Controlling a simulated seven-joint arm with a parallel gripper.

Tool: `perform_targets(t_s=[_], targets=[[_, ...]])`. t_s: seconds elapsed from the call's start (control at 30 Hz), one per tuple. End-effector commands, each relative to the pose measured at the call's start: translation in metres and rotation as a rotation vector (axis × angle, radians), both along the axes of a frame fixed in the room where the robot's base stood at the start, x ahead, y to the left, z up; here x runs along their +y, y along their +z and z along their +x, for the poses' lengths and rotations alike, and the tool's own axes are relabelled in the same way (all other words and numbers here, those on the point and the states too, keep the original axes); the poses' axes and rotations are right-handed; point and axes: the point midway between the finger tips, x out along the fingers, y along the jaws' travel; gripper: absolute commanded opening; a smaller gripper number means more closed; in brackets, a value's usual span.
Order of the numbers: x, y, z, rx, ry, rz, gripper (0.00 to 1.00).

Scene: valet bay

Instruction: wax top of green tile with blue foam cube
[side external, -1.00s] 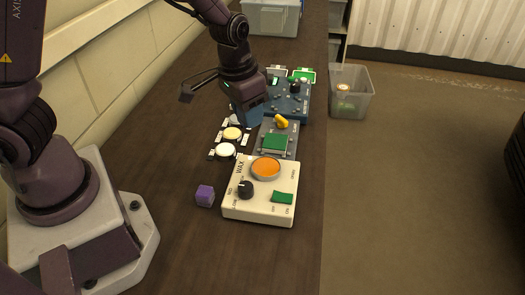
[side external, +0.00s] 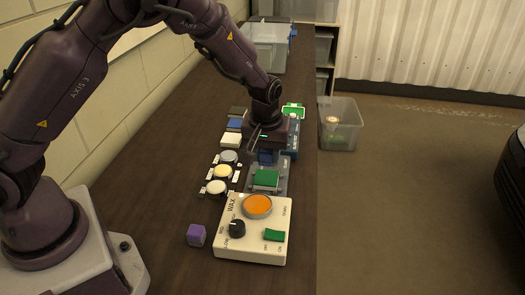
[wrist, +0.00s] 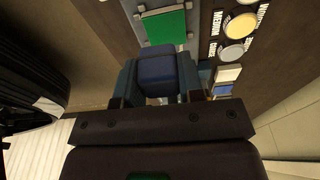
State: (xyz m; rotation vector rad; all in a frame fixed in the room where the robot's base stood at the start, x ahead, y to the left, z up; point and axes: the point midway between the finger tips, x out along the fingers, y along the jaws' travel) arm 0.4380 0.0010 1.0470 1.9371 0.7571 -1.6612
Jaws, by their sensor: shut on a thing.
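My gripper (side external: 267,160) is shut on the blue foam cube (wrist: 157,72) and points downward. The cube also shows as a dark blue block in the side view (side external: 268,156). The green tile (side external: 266,178) lies flat on a grey fixture (side external: 280,186). In the wrist view the tile (wrist: 166,25) shows just beyond the cube. The cube is at the tile's far edge in the side view; I cannot tell whether they touch. A cream WAX unit (side external: 277,251) with an orange round pad (side external: 257,205), a black knob and a green switch stands in front of the fixture.
Round white (side external: 217,187), yellow (side external: 222,171) and grey (side external: 229,156) pads line the fixture's left. A purple cube (side external: 196,235) sits left of the WAX unit. A blue panel (side external: 292,146) is behind my gripper. A clear bin (side external: 340,137) stands beyond the bench's right edge.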

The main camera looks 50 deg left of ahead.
Motion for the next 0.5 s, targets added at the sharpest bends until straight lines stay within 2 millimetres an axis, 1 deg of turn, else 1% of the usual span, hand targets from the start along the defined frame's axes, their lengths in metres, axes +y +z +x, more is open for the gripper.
perform_targets(t_s=[0.5], targets=[[0.001, -0.043, -0.001, 0.002, -0.003, 0.001, 0.16]])
